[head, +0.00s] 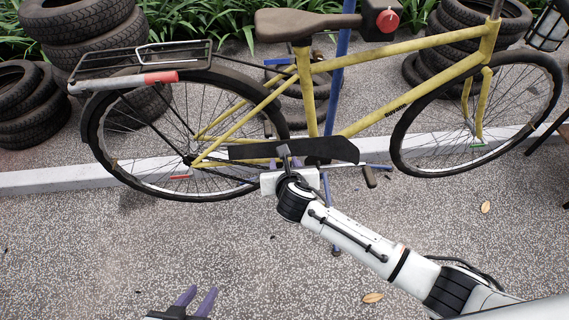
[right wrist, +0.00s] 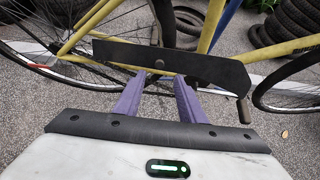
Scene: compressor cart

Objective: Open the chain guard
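The chain guard (head: 325,150) is a long black plate low on the yellow bicycle (head: 395,98). It lies along the chain line, between the rear wheel hub and the crank. My left gripper (head: 201,291) is open and empty, low over the pavement.
A blue stand post (head: 338,75) rises behind the frame. Stacked tyres (head: 78,20) stand behind at left, more (head: 470,20) at right. A pale curb (head: 45,180) runs behind. The pavement in front is mostly clear.

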